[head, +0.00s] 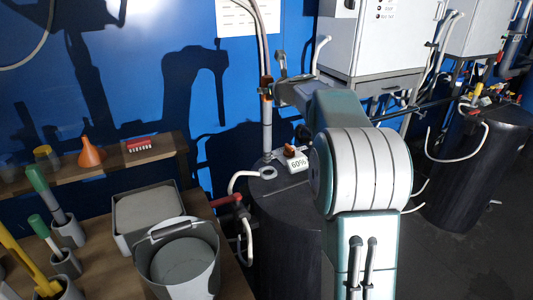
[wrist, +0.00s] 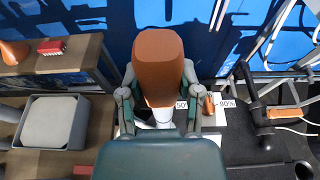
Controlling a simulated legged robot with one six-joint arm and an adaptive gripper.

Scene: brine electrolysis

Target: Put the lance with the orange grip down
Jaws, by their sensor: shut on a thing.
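The lance's orange grip (wrist: 158,62) sits between the two fingers of my gripper (wrist: 160,98) in the wrist view. The fingers are shut on it from both sides. In the head view my gripper (head: 278,90) holds the lance (head: 267,125) roughly upright above a dark tank (head: 283,225). Its pale shaft runs down towards the tank top. I cannot tell whether the lower end touches the lid or is in an opening.
A wooden bench (head: 110,272) at left carries a grey bucket (head: 180,270), a grey tray (head: 118,243) and green-handled tools (head: 40,182). An orange funnel (head: 91,151) stands on a shelf. White cabinets (head: 385,40) and another dark tank (head: 470,160) stand at right. Hoses and pipes crowd the tanks.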

